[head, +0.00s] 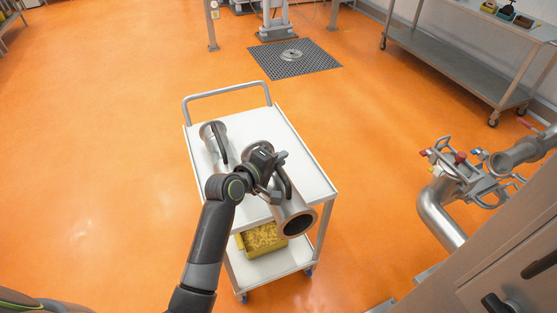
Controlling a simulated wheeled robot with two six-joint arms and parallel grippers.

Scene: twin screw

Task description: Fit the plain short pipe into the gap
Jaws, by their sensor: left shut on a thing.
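My left gripper (277,184) reaches over the white cart and is shut on a steel pipe (292,211) with a flanged open end facing front right. The gripper hides much of this pipe, and I cannot tell whether it rests on the cart or hangs just above it. A second steel pipe (211,147) with a dark bar along it lies on the cart to the left. At the right, a bent steel pipe (433,207) and a short pipe end (512,157) stand with open clamps (460,170) around the space between them. My right gripper is not in view.
The white cart (312,178) has a rail handle at the back and a yellow bin (262,239) on its lower shelf. A steel cabinet (510,260) fills the lower right. Orange floor (375,170) lies clear between cart and pipework.

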